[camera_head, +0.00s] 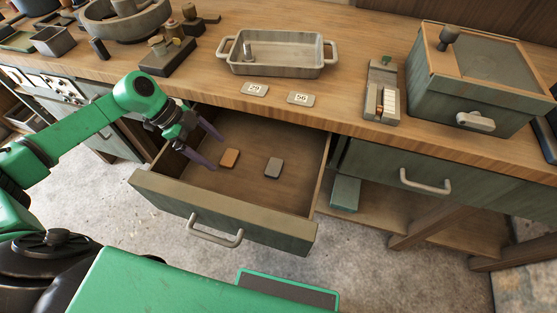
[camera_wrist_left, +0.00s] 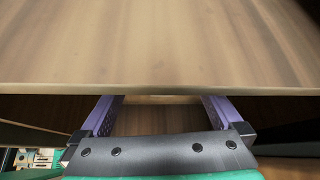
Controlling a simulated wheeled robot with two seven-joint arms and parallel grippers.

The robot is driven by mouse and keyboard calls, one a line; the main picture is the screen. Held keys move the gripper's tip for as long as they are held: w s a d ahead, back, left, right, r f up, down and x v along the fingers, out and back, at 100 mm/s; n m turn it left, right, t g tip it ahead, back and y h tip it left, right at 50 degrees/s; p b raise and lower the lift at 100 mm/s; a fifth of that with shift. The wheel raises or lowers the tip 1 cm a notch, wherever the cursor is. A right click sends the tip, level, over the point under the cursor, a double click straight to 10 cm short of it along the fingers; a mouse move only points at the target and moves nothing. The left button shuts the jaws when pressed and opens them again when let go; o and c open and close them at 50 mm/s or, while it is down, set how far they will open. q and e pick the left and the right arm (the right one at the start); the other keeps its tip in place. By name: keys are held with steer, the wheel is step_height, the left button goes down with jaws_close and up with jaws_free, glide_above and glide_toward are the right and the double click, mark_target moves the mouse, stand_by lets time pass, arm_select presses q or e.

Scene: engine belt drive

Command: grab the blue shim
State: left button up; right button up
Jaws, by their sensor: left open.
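Two small flat blocks lie apart on the floor of the open drawer (camera_head: 225,240) in the head view. One is orange-brown (camera_head: 229,158). The other, to its right, is a grey to blue-grey shim (camera_head: 273,167), the closest to blue of the two. My left gripper (camera_head: 217,153) is open, with purple fingers, at the left of the drawer. Its fingertips are left of the orange-brown block and apart from the grey one. In the left wrist view the open fingers (camera_wrist_left: 162,108) show nothing between them but wood, and neither block is visible. My right gripper is not in view.
The wooden bench top (camera_head: 345,95) overhangs the back of the drawer, and its edge fills much of the wrist view. A metal tray (camera_head: 275,68), two number tags and a green box (camera_head: 470,90) stand on it. The drawer floor right of the grey shim is clear.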

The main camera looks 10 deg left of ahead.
arm_select(q)
steer(key=d, duration=0.2)
steer(key=d+p, duration=0.1)
steer(key=d, duration=0.2)
steer(key=shift+w+d+r, duration=0.15)
steer(key=shift+d+r, duration=0.2)
glide_toward(273, 166)
steer(key=p+x, duration=0.1)
steer(key=x, duration=0.1)
steer(key=shift+f, duration=0.3)
steer(key=x, duration=0.5)
steer(key=shift+d+f, duration=0.1)
steer(key=shift+d, duration=0.15)
steer(key=c, duration=1.5)
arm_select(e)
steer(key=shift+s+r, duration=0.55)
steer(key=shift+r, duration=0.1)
